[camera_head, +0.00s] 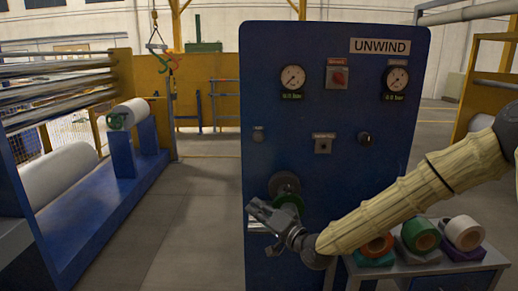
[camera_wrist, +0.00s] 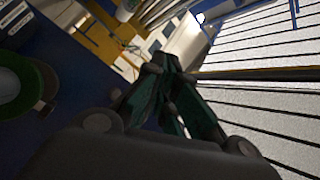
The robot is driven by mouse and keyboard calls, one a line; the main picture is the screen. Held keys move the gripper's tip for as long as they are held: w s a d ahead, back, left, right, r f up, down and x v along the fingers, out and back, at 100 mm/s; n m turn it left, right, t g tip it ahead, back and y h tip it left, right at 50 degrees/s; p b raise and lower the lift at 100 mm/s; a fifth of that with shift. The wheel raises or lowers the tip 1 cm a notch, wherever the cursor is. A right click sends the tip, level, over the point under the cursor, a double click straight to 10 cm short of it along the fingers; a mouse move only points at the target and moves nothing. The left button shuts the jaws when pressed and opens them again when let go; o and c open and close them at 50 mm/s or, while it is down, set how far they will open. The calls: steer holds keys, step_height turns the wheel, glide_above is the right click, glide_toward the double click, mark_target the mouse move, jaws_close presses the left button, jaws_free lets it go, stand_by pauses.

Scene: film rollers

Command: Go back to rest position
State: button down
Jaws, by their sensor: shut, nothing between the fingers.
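My gripper (camera_head: 254,208) is in front of the lower left part of the blue UNWIND panel (camera_head: 335,170), with its fingers pointing left. In the wrist view the dark green fingers of my gripper (camera_wrist: 163,66) meet at their tips, and nothing shows between them. My arm, in a cream sleeve, reaches in from the right. A round green part (camera_head: 284,183) on the panel is close behind my gripper and partly hidden by it. A green ring (camera_wrist: 28,85) also shows at the left of the wrist view, apart from the fingers.
A blue machine frame (camera_head: 95,225) with a white roller (camera_head: 131,113) stands left. Floor between is clear.

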steer(key=s+d+f+g+h, duration=0.2)
steer(key=s+f, duration=0.5)
steer(key=f, duration=0.5)
steer(key=s+d+f+g+h, duration=0.3)
steer(key=s+f, duration=0.3)
steer(key=f, duration=0.5)
steer(key=s+d+f+g+h, duration=0.2)
steer(key=s+f, duration=0.5)
steer(key=f, duration=0.5)
steer(key=s+d+f+n+g+h, duration=0.1)
steer(key=s+d+f, duration=0.3)
steer(key=s, duration=0.5)
steer(key=s+d+f+g+h, duration=0.3)
steer(key=s+d+f, duration=0.1)
steer(key=s+d, duration=0.3)
steer(key=s+d+f+n+g+h, duration=0.1)
steer(key=s+d+f, duration=0.3)
steer(key=s, duration=0.8)
steer(key=shift+d+f+n+g+h+b, duration=0.15)
steer(key=shift+d+n+g+h+b, duration=0.25)
steer(key=shift+d+g, duration=0.45)
steer(key=shift+s+a, duration=0.1)
steer(key=shift+a, duration=0.05)
